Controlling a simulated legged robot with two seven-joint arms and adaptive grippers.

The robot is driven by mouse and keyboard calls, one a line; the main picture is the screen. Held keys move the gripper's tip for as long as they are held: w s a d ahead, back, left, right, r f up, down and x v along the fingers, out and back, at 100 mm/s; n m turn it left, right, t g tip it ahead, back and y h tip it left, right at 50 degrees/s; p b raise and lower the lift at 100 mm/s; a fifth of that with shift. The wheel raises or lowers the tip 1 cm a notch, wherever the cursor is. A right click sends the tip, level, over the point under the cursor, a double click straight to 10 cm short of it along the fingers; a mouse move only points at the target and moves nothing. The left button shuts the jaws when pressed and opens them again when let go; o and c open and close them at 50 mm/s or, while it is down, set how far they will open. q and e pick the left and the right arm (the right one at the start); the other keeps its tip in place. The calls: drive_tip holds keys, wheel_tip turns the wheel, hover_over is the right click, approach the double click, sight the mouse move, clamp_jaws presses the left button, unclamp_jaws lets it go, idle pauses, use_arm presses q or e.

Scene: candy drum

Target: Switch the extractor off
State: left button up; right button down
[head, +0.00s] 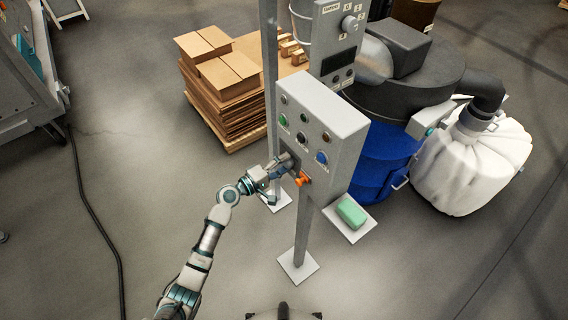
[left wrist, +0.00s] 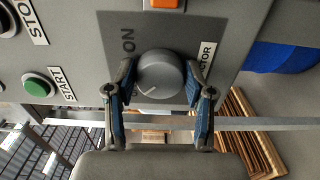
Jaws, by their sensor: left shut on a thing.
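The grey control box (head: 335,110) stands on a post and carries several coloured buttons. The extractor's round grey knob (left wrist: 160,73) sits on a dark plate with an "ON" label (left wrist: 128,42) and a partly hidden label ending in "ACTOR" (left wrist: 207,55). A pale line on the knob points to the lower left in the left wrist view. My left gripper (head: 289,163) is at the box's lower left; in the left wrist view its fingers (left wrist: 160,85) are shut on the knob from both sides. My right gripper is out of view.
An orange switch (head: 303,179) is close beside the gripper. A blue drum (head: 385,160), a white bag (head: 468,165) and a carton pallet (head: 222,85) stand behind.

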use_arm(q)
drive_tip(key=shift+a, duration=0.1)
drive_tip(key=o, duration=1.1)
drive_tip(key=shift+w, duration=0.1)
drive_tip(key=shift+c, duration=0.2)
drive_tip(key=shift+o, duration=0.5)
drive_tip(key=shift+w+f, duration=0.1)
drive_tip(key=shift+f, duration=0.05)
drive_tip(key=v, duration=1.2)
drive_tip(key=shift+w+f, duration=0.1)
drive_tip(key=shift+f, duration=0.05)
